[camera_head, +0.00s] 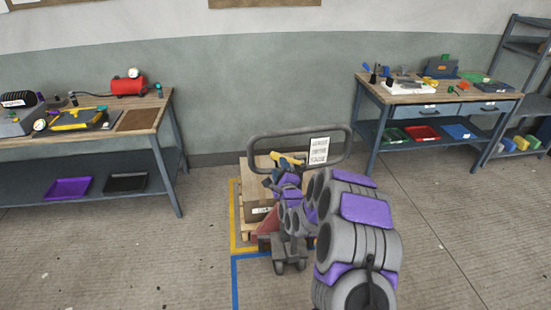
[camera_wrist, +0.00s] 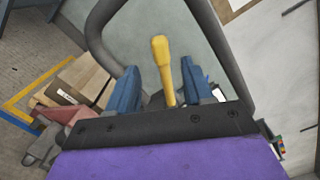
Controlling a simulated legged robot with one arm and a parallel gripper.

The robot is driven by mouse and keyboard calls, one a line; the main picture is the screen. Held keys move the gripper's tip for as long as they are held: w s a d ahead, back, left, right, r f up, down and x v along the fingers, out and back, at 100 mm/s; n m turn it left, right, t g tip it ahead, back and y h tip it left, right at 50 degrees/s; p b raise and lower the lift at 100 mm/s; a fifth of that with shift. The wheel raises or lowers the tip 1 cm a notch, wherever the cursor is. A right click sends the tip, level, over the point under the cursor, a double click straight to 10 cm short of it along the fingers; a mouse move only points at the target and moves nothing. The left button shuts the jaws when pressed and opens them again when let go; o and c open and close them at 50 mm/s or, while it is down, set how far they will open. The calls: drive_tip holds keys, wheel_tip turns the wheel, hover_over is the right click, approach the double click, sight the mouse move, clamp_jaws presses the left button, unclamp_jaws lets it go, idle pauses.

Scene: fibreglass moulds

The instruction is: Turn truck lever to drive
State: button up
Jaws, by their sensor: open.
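The truck lever is yellow. In the wrist view the lever (camera_wrist: 162,68) stands up between the two blue fingers of my gripper (camera_wrist: 157,88), with a gap visible on each side. In the head view the lever (camera_head: 287,159) shows just beyond my gripper (camera_head: 272,172), which is open. The pallet truck's dark loop handle (camera_head: 252,146) rises behind and around the lever. My arm hides much of the truck's body. I cannot tell how far the lever is turned.
A wooden pallet with a cardboard box (camera_head: 258,212) stands inside yellow floor tape. A workbench (camera_head: 150,140) with a red tank (camera_head: 128,86) is at left, another workbench (camera_head: 440,98) at right. A shelf rack (camera_head: 530,95) stands far right. The floor between is mostly clear.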

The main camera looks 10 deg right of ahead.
sight(276, 159)
drive_tip(key=shift+w+a+b, duration=0.15)
drive_tip(key=shift+w+b, duration=0.15)
drive_tip(key=shift+w, duration=1.65)
drive_tip(key=shift+w+a+b, duration=0.1)
drive_tip(key=shift+w+b, duration=0.15)
drive_tip(key=shift+w, duration=1.65)
drive_tip(key=shift+c, duration=0.3)
clamp_jaws()
drive_tip(key=shift+f, duration=0.1)
